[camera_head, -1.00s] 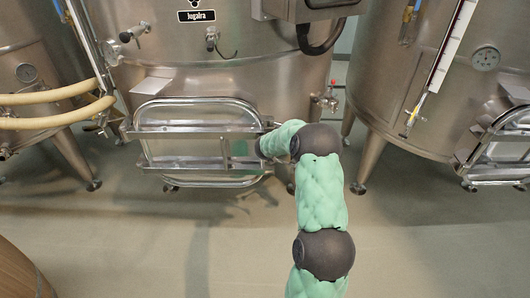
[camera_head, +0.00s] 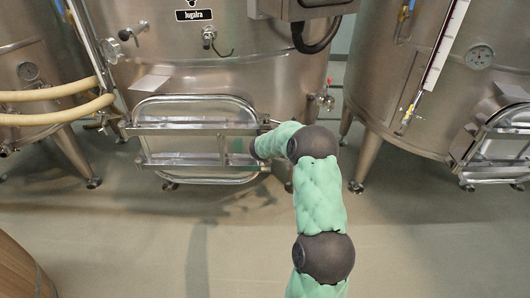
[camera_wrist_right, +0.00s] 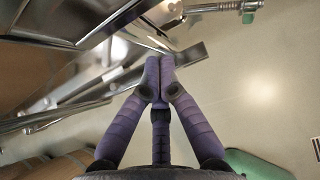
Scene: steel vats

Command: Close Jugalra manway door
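The Jugalra manway door (camera_head: 188,129) is a steel panel with a rounded frame and two horizontal bars, low on the front of the middle vat (camera_head: 190,76). It lies at or close to the vat's face; I cannot tell whether it is fully seated. My right arm reaches to the door's right side. Its gripper is hidden by the arm in the head view. In the right wrist view my right gripper (camera_wrist_right: 159,72) has its purple fingertips together, with nothing visible between them, beside steel door bars (camera_wrist_right: 185,57). My left gripper is not in view.
A threaded rod with a handle (camera_wrist_right: 222,6) shows at the top of the right wrist view. A small valve (camera_head: 326,101) is right of the door. Another vat (camera_head: 420,95) stands at right, hoses (camera_head: 50,96) at left. The floor in front (camera_head: 150,235) is clear.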

